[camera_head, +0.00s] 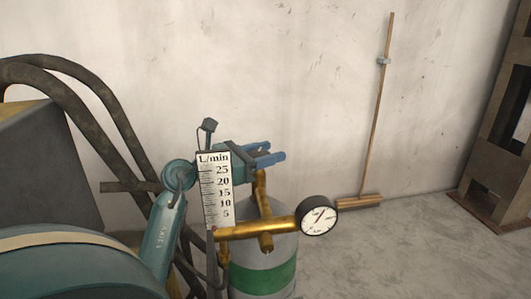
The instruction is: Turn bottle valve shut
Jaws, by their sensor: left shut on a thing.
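The gas bottle (266,250) stands upright on the floor, grey with a green band. A brass valve stem (262,187) rises from its top. My left gripper (270,158), with blue fingers, reaches in from the left at the top of this stem. It is shut on the bottle valve, whose handle is largely hidden by the fingers. A brass regulator (257,229) with a round dial gauge (319,215) sits in front of the bottle. A white L/min flow scale (215,190) stands upright and covers part of my wrist. My right gripper is not in view.
Thick dark hoses (110,103) curve down at the left, close to my left arm. A broom (375,110) leans on the pale wall behind. A brown frame (498,130) stands at the far right. The concrete floor (400,255) right of the bottle is clear.

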